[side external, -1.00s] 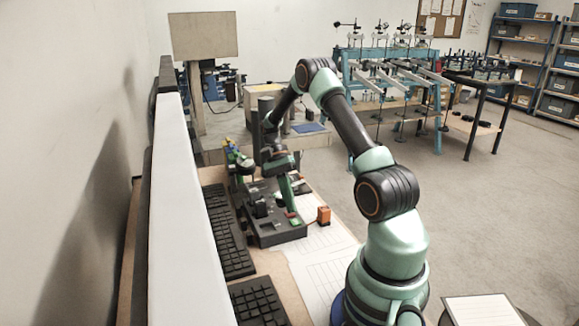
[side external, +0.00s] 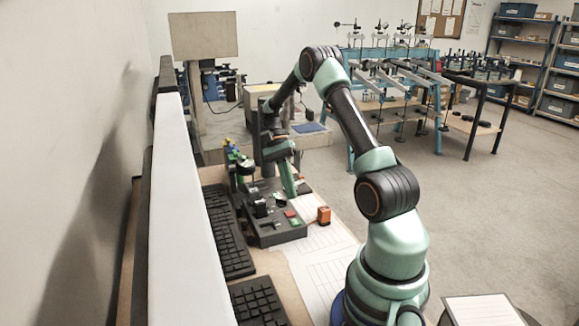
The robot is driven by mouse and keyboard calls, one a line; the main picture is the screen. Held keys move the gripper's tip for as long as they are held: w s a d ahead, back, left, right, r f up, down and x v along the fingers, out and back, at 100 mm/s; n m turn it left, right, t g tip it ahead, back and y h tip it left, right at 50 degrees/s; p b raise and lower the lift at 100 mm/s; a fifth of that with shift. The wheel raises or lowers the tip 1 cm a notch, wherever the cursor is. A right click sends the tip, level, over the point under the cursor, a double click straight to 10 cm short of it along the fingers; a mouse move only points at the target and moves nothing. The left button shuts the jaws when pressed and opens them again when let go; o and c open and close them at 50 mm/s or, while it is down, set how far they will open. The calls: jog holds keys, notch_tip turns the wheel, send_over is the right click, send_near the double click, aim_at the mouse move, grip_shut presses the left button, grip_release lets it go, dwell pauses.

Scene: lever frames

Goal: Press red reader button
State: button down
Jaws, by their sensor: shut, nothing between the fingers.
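The red button (side external: 290,213) is a small flat red square on the top of a dark grey device (side external: 283,235), near its right edge. A small green square (side external: 296,221) lies just in front of it. My gripper (side external: 291,193) is shut and empty. Its green fingers point down, with the tips a little behind and above the red button in the picture. The red button is fully in sight and the fingers look apart from it. The exact height of the tips is hard to tell.
An orange block (side external: 323,215) stands right of the device on white printed sheets (side external: 325,250). Black keyboards (side external: 232,240) lie along the left. A white panel (side external: 182,210) rises at the desk's left side. Small colored parts (side external: 231,150) stand behind the device.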

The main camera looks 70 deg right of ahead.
jog(key=shift+r, duration=0.95)
jog(key=a+r+n+t+h, duration=0.2)
jog(key=a+r+n+t, duration=0.3)
jog(key=a, duration=0.7)
jog(key=a+r+n+t+h, duration=0.2)
jog(key=a+r+n+t, duration=0.4)
jog(key=a+n, duration=0.5)
notch_tip(320, 180, up, 3)
jog(key=shift+w+a+f+n+h, duration=0.1)
jog(key=shift+w+a+n+h, duration=0.1)
jog(key=shift+a+n+h, duration=0.25)
